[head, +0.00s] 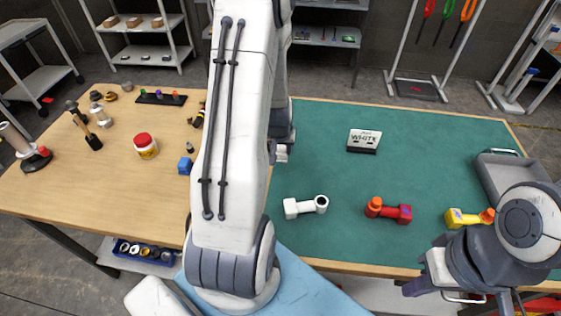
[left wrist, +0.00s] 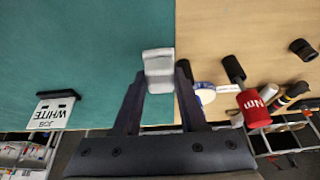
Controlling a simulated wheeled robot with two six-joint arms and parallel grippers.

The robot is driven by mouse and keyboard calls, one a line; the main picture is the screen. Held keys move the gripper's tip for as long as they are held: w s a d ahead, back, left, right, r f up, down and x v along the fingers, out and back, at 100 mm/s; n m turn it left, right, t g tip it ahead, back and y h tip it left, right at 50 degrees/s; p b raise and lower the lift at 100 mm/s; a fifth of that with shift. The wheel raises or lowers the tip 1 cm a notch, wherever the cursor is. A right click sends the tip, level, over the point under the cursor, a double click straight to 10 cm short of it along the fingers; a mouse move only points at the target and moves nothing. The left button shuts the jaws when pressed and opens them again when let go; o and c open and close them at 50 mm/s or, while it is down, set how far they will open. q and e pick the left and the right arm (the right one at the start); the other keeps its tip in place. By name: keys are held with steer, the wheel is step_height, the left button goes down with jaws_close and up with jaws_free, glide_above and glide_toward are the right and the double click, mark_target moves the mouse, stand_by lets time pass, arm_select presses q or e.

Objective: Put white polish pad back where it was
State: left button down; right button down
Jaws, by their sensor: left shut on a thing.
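My left gripper (left wrist: 158,95) is shut on a pale white-grey block, which looks like the white polish pad (left wrist: 158,68). In the left wrist view the block is between the fingertips, above the border of green mat and bare wood. In the head view my left arm hides most of this gripper; a small pale piece (head: 282,153) shows at the arm's right edge. The WHITE job sign (head: 363,141) stands on the green mat to the right; it also shows in the left wrist view (left wrist: 55,110). My right gripper (head: 455,290) is low at the right, its fingers unclear.
White (head: 306,206), red (head: 388,211) and yellow (head: 469,218) dumbbell-shaped pieces lie along the mat's front. A grey tray (head: 490,180) is at right. A red-lidded jar (head: 146,145), hammer (head: 84,125) and blue block (head: 185,165) are on the wood. The mat's middle is clear.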

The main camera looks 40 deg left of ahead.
mark_target(281, 158)
arm_select(q)
step_height(281, 158, down, 4)
steer(key=shift+a, duration=0.15)
stand_by(0.3)
steer(key=shift+f, duration=0.25)
steer(key=shift+c, duration=2.3)
jaws_free()
